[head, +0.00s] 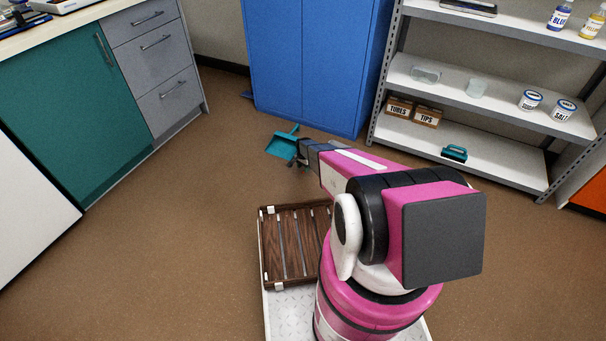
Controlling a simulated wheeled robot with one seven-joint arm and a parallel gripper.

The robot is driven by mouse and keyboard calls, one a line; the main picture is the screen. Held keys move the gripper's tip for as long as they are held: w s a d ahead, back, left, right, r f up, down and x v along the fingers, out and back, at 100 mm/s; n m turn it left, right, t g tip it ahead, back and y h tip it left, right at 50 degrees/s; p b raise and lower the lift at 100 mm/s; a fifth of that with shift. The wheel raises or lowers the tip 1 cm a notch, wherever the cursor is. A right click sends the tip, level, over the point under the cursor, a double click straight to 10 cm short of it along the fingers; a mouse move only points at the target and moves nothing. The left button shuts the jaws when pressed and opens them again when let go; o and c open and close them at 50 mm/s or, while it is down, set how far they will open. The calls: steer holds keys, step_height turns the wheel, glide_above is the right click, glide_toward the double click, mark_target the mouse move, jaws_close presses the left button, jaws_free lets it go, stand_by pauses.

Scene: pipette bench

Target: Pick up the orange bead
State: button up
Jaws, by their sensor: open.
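I do not see an orange bead in the head view. My gripper (297,160) is at the far end of my pink and black arm, small and partly hidden by the arm, pointing away over the floor. It looks open, and I see nothing held in it. A teal dustpan (280,147) lies on the floor just beyond and to the left of my gripper; I cannot tell whether they touch.
A bench (90,110) with a teal door and grey drawers stands at left. A blue cabinet (310,60) is at the back. A metal shelf (490,80) with jars, boxes and a teal-handled brush (454,153) stands at right. A slatted wooden tray (264,250) sits on my base. The brown floor between is mostly clear.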

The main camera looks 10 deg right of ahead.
mark_target(303, 170)
step_height(303, 170, down, 4)
steer(key=shift+w+r, duration=0.1)
steer(key=shift+r, duration=0.05)
jaws_close()
